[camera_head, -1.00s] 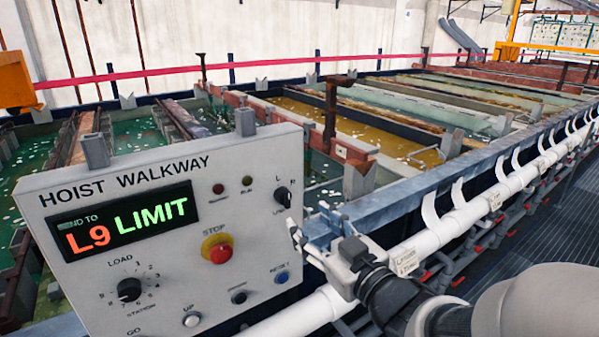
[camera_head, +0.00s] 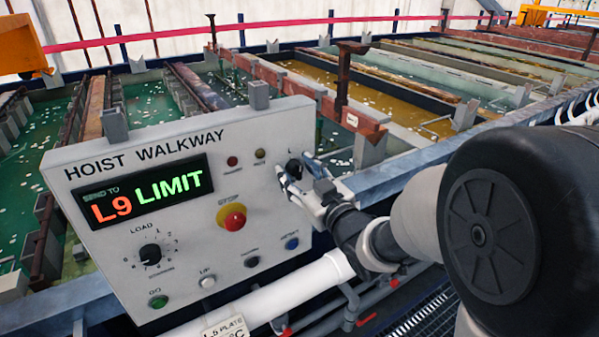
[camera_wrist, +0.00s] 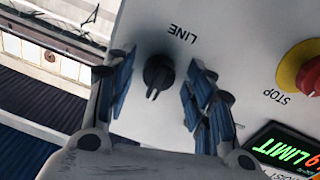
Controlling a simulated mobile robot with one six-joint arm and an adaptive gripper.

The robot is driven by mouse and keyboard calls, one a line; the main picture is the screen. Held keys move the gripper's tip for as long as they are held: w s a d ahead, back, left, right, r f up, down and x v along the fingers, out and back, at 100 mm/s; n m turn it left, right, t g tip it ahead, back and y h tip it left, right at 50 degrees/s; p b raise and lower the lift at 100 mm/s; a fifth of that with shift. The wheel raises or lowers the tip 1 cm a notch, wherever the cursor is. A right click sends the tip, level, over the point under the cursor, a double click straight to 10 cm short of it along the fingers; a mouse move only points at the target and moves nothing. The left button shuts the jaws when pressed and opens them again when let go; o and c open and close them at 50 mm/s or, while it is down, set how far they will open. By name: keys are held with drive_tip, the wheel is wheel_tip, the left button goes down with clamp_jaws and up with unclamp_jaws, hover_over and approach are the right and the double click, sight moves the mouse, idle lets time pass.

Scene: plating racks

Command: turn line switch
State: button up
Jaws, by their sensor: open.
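The line switch is a black rotary knob (camera_wrist: 158,76) labelled LINE, on the upper right of the white control panel (camera_head: 190,235). In the head view the knob (camera_head: 294,167) is partly hidden by my gripper (camera_head: 300,178). In the wrist view my gripper (camera_wrist: 158,98) is open, with one blue-padded finger on each side of the knob and a gap to it on both sides. Whether the fingertips reach down to the panel I cannot tell. The knob's pointer ridge aims toward the bottom of the wrist view.
A red stop button (camera_head: 232,217) on a yellow collar sits left of the knob. The display (camera_head: 128,200) reads L9 LIMIT. A load dial (camera_head: 150,255) and several push buttons lie below. Tanks of liquid spread behind the panel; a white pipe (camera_head: 285,290) runs beneath it.

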drive_tip(key=shift+c, duration=0.4)
drive_tip(key=c, duration=1)
drive_tip(key=shift+m, duration=0.4)
drive_tip(key=m, duration=0.5)
drive_tip(key=shift+r, duration=0.1)
drive_tip(key=m+p, duration=0.2)
drive_tip(key=m, duration=0.3)
drive_tip(key=shift+m+g, duration=0.3)
drive_tip(key=shift+m, duration=0.1)
